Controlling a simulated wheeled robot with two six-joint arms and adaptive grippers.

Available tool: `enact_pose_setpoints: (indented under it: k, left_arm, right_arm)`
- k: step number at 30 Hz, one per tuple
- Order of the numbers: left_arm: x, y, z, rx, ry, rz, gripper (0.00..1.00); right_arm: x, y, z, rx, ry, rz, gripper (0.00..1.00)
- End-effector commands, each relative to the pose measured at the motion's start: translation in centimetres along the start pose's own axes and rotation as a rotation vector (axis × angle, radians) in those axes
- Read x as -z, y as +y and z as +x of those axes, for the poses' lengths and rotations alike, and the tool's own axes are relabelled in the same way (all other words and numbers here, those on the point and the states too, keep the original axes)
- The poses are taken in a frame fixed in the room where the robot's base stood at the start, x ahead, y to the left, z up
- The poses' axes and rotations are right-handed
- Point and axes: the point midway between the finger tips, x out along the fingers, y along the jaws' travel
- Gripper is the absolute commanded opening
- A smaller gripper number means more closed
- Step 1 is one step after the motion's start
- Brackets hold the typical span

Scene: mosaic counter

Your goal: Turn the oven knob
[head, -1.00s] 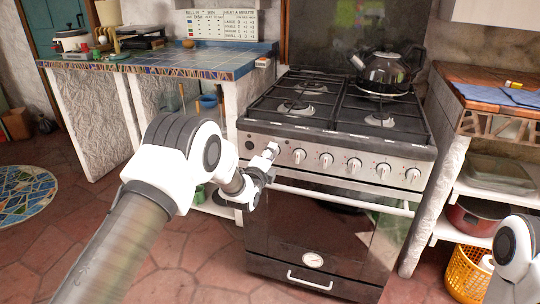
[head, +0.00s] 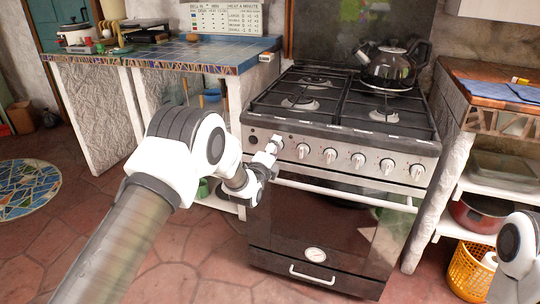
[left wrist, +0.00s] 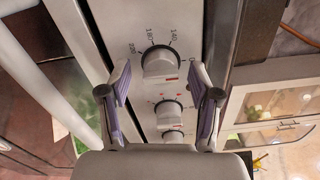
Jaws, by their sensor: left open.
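The oven knob (left wrist: 160,62) is a round white knob with temperature numbers around it, on the steel front panel of the stove (head: 345,158). In the left wrist view it lies between the two fingertips of my left gripper (left wrist: 160,76), with a visible gap on each side. My left gripper (head: 268,158) is open, at the left end of the knob row in the head view. There my gripper and wrist cover part of the panel, so contact cannot be told. My right gripper is out of view; only part of my right arm shows at the right edge.
Other knobs (head: 358,160) continue along the panel to the right. The oven door handle (head: 340,193) runs below them. A dark kettle (head: 394,68) stands on the back right burner. A tiled counter (head: 190,55) is at left, shelves with an orange basket (head: 470,272) at right.

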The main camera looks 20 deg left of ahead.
Motion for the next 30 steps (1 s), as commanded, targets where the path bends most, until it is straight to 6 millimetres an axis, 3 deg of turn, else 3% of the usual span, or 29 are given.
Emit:
enact_pose_setpoints:
  k: [15,30]
  left_arm:
    - [0.0,0.1,-10.8,-0.003,0.0,0.0,0.63]
    - [0.0,0.0,-11.6,-0.001,0.0,0.0,0.63]
  right_arm:
    - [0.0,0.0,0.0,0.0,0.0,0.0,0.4]
    - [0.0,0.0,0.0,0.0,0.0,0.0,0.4]
